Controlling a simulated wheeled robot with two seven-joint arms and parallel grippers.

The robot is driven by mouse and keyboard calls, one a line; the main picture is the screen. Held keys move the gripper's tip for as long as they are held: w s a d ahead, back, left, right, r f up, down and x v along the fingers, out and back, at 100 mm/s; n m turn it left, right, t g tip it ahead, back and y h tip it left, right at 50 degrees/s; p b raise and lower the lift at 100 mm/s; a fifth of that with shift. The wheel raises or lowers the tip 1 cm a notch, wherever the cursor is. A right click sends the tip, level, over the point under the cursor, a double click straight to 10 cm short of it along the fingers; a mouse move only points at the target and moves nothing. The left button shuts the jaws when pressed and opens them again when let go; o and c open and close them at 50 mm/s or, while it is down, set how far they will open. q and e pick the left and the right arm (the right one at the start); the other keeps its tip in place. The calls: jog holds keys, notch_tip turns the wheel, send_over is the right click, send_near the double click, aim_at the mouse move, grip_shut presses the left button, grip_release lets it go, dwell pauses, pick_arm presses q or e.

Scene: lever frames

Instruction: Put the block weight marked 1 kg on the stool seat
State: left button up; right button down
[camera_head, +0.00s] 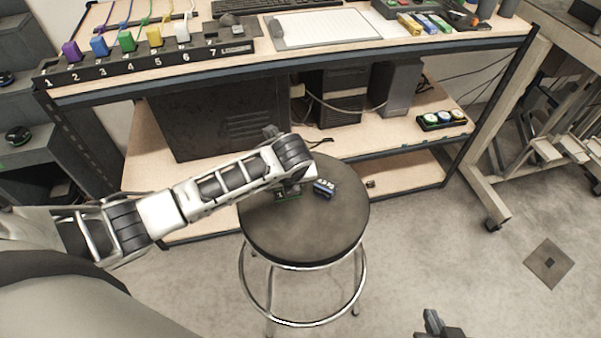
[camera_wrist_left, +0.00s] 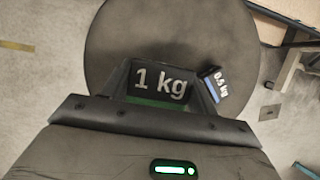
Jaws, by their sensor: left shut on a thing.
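The block marked 1 kg (camera_wrist_left: 160,82) is dark with white lettering and a green strip. It sits between the jaws of my left gripper, over the stool seat (camera_wrist_left: 165,30). In the head view my left gripper (camera_head: 287,186) points down above the left part of the round dark stool seat (camera_head: 300,235), shut on this block. Only a little of the block shows there, and I cannot tell whether it touches the seat. My right gripper (camera_head: 440,326) is at the bottom edge, away from the stool; its jaw opening is unclear.
A blue-sided block marked 0.5 kg (camera_wrist_left: 215,84) lies on the seat just right of the held block; it also shows in the head view (camera_head: 324,188). A workbench (camera_head: 320,58) with a lower shelf stands behind the stool. The front of the seat is clear.

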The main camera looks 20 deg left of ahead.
aim_at(282, 194)
pick_arm(q)
jog(key=shift+a+f, duration=0.3)
jog(key=shift+a, duration=0.05)
jog(key=shift+a+f, duration=0.15)
jog(key=shift+f, duration=0.75)
jog(key=shift+a+f, duration=0.1)
jog(key=shift+f, duration=0.8)
jog(key=o, duration=1.8)
jog(key=shift+s+f+b, duration=0.2)
jog(key=shift+b, duration=0.1)
jog(key=shift+c, duration=0.2)
